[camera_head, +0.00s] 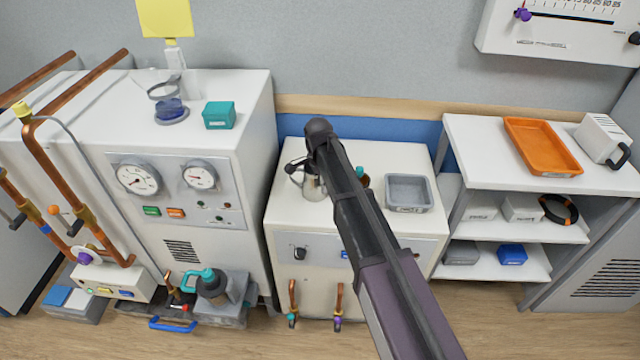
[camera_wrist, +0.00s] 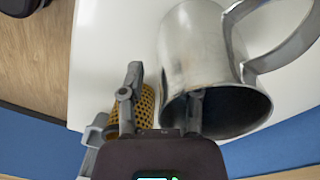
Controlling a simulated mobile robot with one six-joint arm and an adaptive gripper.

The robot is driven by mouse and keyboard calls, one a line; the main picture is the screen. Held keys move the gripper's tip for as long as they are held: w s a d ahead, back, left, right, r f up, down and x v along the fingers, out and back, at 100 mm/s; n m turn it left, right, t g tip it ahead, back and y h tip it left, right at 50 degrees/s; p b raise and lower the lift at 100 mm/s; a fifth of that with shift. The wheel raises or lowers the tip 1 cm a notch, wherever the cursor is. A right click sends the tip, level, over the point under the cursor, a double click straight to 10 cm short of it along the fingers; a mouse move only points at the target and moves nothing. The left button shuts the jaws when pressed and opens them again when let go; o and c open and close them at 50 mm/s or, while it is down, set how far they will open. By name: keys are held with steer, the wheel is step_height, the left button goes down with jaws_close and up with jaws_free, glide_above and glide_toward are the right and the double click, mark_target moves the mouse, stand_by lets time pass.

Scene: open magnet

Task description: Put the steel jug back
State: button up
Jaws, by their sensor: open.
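The steel jug (camera_head: 311,187) stands on top of the middle white cabinet (camera_head: 287,217), partly hidden behind my arm in the head view. In the wrist view the jug (camera_wrist: 195,50) is large and close, with its dark mouth toward my gripper and its handle to the right. My gripper (camera_wrist: 163,88) is open with nothing held. Its right finger overlaps the jug's mouth, and its left finger is outside the jug, over a yellow mesh cylinder (camera_wrist: 146,105). I cannot tell whether either finger touches the jug. In the head view the fingers are hidden.
A grey tray (camera_head: 408,194) lies right of my arm on the same cabinet, and a teal-topped item (camera_head: 361,175) is partly hidden by the arm. An orange tray (camera_head: 542,147) sits on the right shelf unit. The gauge cabinet (camera_head: 190,140) stands higher on the left.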

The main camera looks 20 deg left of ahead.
steer(key=shift+r, duration=0.15)
step_height(320, 180, up, 12)
steer(key=p, duration=1.2)
steer(key=shift+w+a, duration=0.25)
steer(key=shift+a, duration=0.05)
steer(key=shift+d, duration=0.1)
stand_by(0.6)
steer(key=s+d+n, duration=0.3)
steer(key=s+d, duration=0.2)
steer(key=d, duration=0.8)
steer(key=s+d+n, duration=0.3)
steer(key=s+d, duration=0.2)
steer(key=d, duration=0.9)
steer(key=s+d+n, duration=0.2)
steer(key=s+d, duration=0.3)
steer(key=d, duration=0.9)
steer(key=shift+n, duration=0.4)
steer(key=shift+w, duration=0.1)
